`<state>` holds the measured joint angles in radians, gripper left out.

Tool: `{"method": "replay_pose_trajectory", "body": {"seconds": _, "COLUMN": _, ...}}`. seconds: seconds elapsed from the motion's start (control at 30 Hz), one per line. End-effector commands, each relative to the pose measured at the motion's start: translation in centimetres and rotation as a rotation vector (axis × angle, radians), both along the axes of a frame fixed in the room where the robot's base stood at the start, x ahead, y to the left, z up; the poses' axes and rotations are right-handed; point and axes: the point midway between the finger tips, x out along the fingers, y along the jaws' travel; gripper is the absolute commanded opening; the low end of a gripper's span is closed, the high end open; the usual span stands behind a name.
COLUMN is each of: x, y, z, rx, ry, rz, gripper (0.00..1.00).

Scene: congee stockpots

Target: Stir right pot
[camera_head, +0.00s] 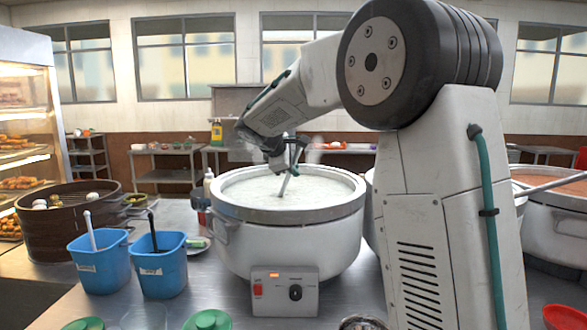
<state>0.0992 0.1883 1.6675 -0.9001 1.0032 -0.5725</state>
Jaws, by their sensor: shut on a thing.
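A white pot (290,247) with a grey rim stands in the middle of the counter, full of pale, steaming congee (255,192). My gripper (291,150) is above this pot, shut on a thin grey stirring tool (287,182). The tool is tilted and its lower end dips into the congee, so its tip is hidden. Another white pot (556,226) stands at the right edge, with reddish-brown contents and a light handle (553,186) leaning over its rim. My arm hides much of the space between these pots, where part of another pot shows.
Two blue containers (100,266) (160,270) with utensils stand left of the middle pot. A dark round steamer (66,228) and a lit food display case (22,125) are farther left. Green lids (207,320) and a red item (564,317) lie at the front.

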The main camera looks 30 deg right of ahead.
Motion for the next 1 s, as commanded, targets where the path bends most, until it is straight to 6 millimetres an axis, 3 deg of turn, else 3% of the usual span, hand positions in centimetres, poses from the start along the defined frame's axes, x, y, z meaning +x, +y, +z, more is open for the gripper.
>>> {"method": "replay_pose_trajectory", "body": {"seconds": 1.0, "x": 0.0, "y": 0.0, "z": 9.6, "rx": -0.001, "ry": -0.004, "rz": -0.001, "gripper": 0.0}}
